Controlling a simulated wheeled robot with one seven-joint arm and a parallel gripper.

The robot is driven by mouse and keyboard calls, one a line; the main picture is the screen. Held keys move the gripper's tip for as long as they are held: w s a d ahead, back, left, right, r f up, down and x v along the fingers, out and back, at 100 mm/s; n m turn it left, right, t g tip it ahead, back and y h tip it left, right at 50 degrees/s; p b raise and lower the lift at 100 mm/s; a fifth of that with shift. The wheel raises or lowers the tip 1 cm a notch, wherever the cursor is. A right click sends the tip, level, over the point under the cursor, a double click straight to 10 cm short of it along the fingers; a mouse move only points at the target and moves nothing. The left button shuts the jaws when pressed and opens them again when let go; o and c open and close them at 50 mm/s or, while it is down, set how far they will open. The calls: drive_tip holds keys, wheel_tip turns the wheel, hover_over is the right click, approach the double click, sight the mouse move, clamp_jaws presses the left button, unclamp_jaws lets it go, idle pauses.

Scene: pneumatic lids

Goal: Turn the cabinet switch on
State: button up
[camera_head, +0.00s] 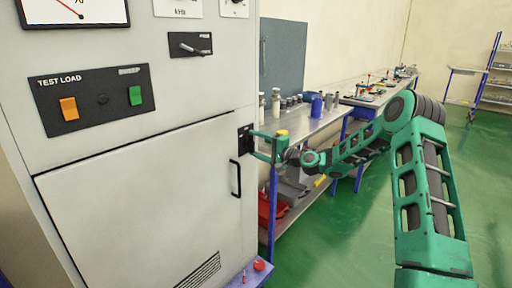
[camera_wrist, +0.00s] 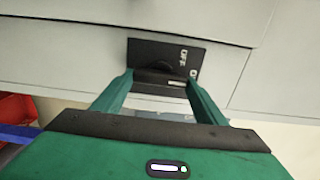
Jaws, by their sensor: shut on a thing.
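The cabinet switch (camera_head: 245,138) is a black plate at the right edge of the grey cabinet's front face, above the door handle. In the wrist view the switch plate (camera_wrist: 145,50) carries white lettering, "OFF" and a second label partly hidden by a finger. Its dark knob sits between my fingertips. My gripper (camera_head: 256,147) reaches the switch from the right. In the wrist view my gripper (camera_wrist: 160,82) has its two green fingers on either side of the knob, shut on it. The knob's exact angle is hard to tell.
The cabinet (camera_head: 140,200) has a door handle (camera_head: 235,178), a TEST LOAD panel (camera_head: 92,98) with orange and green buttons, and another rotary switch (camera_head: 190,45). A workbench (camera_head: 310,128) with bottles and cans stands close behind my gripper. Green floor is open at right.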

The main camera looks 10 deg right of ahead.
drive_tip(key=shift+w+d+f, duration=0.1)
drive_tip(key=shift+d+f, duration=0.15)
drive_tip(key=shift+d, duration=0.2)
drive_tip(key=o, duration=1.1)
drive_tip(key=shift+c, duration=0.2)
drive_tip(key=shift+a+r, duration=0.1)
drive_tip(key=shift+a, duration=0.1)
drive_tip(key=v, duration=1.1)
drive_tip(key=shift+w+a, duration=0.1)
